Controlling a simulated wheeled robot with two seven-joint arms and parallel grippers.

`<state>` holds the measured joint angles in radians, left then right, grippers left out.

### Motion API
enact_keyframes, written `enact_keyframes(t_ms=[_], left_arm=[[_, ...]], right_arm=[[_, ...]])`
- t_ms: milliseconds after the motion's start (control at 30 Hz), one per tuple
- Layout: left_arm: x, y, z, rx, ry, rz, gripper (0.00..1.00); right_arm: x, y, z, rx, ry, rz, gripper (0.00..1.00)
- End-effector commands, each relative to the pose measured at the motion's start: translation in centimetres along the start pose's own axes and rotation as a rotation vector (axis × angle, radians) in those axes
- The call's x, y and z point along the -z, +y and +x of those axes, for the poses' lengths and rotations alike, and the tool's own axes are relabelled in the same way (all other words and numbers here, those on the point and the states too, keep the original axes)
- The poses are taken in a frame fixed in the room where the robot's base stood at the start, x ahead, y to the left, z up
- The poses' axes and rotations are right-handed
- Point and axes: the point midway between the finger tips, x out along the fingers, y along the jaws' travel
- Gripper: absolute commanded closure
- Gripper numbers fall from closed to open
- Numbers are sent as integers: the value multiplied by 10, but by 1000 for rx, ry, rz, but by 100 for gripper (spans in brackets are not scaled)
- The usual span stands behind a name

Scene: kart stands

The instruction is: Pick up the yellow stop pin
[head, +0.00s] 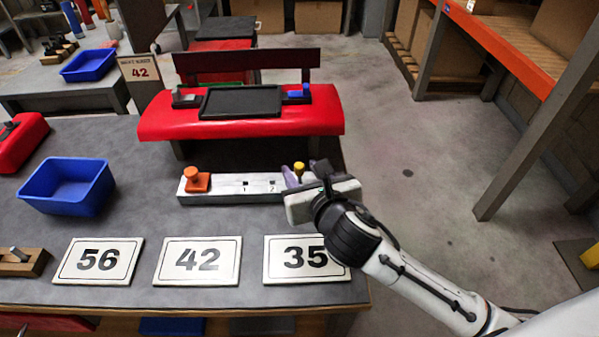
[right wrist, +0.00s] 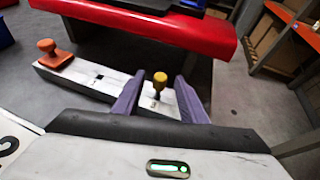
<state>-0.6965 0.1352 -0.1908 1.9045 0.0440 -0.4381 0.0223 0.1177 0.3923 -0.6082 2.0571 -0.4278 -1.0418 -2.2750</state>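The yellow stop pin (head: 299,168) stands upright at the right end of a white slotted strip (head: 222,188) on the grey table. In the right wrist view the yellow pin (right wrist: 160,82) shows its round head and dark shaft between the two purple fingers. My right gripper (right wrist: 158,98) is open, with a finger on either side of the pin and gaps between. In the head view my right gripper (head: 297,174) reaches the strip from the right, its body hiding the strip's right end. My left gripper is not in view.
An orange pin (head: 196,180) stands at the strip's left end. A red kart stand (head: 240,122) is just behind the strip. Number cards 56 (head: 98,261), 42 (head: 199,261) and 35 (head: 292,272) lie in front. A blue bin (head: 66,187) sits left.

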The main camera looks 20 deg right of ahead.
Motion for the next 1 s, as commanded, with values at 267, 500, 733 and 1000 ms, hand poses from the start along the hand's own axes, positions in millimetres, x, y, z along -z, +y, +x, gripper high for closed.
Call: enact_keyframes(t_ms=[267,500,733,1000], left_arm=[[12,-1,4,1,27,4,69],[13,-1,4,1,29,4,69],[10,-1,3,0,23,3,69],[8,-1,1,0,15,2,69]], right_arm=[[0,0,22,-2,-1,0,62],[0,0,21,-1,0,0,77],[0,0,21,-1,-1,0,100],[-9,0,18,-1,-3,0,100]])
